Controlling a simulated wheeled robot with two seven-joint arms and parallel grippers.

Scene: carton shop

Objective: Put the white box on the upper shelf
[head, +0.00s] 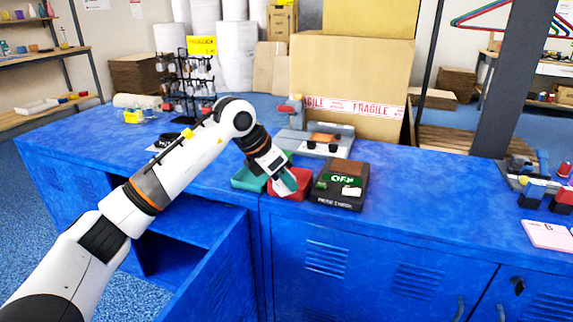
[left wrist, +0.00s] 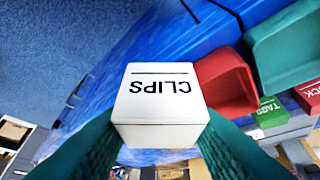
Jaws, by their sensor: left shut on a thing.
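The white box (left wrist: 161,105), marked CLIPS, is between the two green fingers of my left gripper (left wrist: 160,130) in the left wrist view. The gripper is shut on it. In the head view my left gripper (head: 286,181) is over the blue counter at the red bin, and the box is mostly hidden there by the fingers. Below the counter, at left, a blue cabinet stands open, with a shelf board (head: 190,228) inside. Its door (head: 215,275) is swung out. My right gripper is not in view.
A teal bin (head: 248,179) and a red bin (head: 303,177) stand beside the gripper, with a dark box (head: 340,196) to the right. A grey device and large cartons (head: 350,75) are behind. A black rack (head: 190,100) stands at left.

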